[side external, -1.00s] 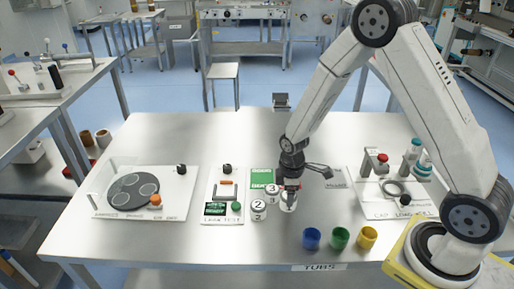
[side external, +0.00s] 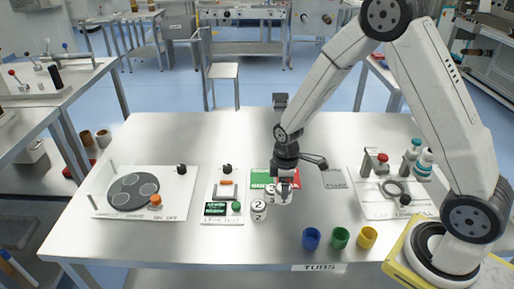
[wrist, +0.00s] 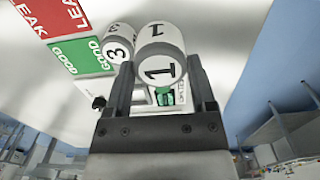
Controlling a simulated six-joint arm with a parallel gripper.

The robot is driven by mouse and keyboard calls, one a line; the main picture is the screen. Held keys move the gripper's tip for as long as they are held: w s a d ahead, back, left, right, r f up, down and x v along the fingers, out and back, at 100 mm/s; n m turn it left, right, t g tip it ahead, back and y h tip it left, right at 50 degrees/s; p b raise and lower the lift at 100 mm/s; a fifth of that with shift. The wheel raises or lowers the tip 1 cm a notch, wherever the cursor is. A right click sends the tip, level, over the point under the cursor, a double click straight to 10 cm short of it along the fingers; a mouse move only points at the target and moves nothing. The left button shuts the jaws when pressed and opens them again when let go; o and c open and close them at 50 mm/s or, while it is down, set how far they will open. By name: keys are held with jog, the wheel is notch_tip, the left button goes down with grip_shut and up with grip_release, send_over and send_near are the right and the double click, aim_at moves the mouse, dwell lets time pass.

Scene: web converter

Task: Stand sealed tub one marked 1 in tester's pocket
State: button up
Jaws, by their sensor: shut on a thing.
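The white tub marked 1 (wrist: 160,52) is held between the two fingers of my gripper (wrist: 161,85) in the wrist view. In the side view my gripper (side external: 284,186) is shut on it above the table, beside the green mat; the tub is mostly hidden there. The white tub marked 3 (wrist: 119,41) stands right beside it. The tub marked 2 (side external: 259,210) stands on the table to the left.
A green and red mat marked good and leak (side external: 262,180) lies behind the tubs. A turntable station (side external: 142,192) is at left, a cap station (side external: 391,192) at right. Blue, green and yellow cups (side external: 340,237) stand at the front edge.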

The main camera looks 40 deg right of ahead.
jog(key=w+a+r, duration=0.5)
jog(key=r, duration=0.2)
jog(key=shift+w+a+f, duration=0.2)
jog(key=shift+w+f, duration=1.4)
jog(key=shift+w, duration=0.65)
jog(key=shift+w+a+f, duration=0.2)
jog(key=shift+w+f, duration=1.45)
jog(key=shift+w, duration=0.55)
jog(key=shift+w+a+f, duration=0.2)
jog(key=shift+w+f, duration=1.4)
jog(key=shift+w, duration=0.65)
jog(key=shift+w+f, duration=0.15)
jog(key=shift+f, duration=1.6)
jog(key=shift+f, duration=0.15)
